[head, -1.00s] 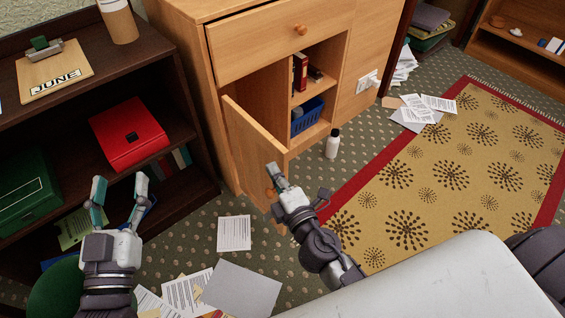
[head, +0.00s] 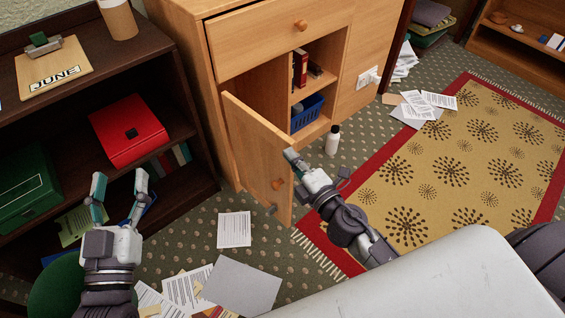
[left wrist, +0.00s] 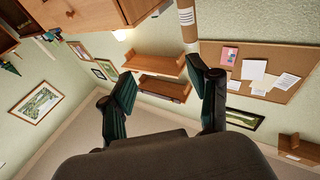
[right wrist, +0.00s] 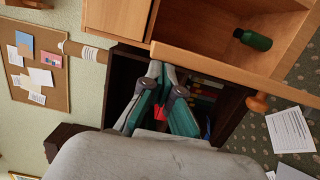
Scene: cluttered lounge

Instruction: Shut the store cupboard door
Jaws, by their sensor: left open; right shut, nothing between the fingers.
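The store cupboard door (head: 252,150), a light wood panel with a round knob (head: 278,183), stands ajar, swung out from the left of the wooden cupboard (head: 240,45). Behind it show shelves with a blue basket (head: 308,112) and red binder (head: 300,68). My right gripper (head: 289,157) is shut and empty at the upper free edge of the door; contact is unclear. In the right wrist view its fingers (right wrist: 163,72) lie beside the door edge (right wrist: 225,73), with the knob (right wrist: 258,103) to the right. My left gripper (head: 120,182) is open and empty before the dark shelf.
A dark bookshelf (head: 185,120) with a red box file (head: 130,133) stands left of the cupboard. Papers (head: 234,230) lie on the carpet below the door. A white bottle (head: 332,140) stands by the cupboard's front. A yellow rug (head: 450,160) lies to the right.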

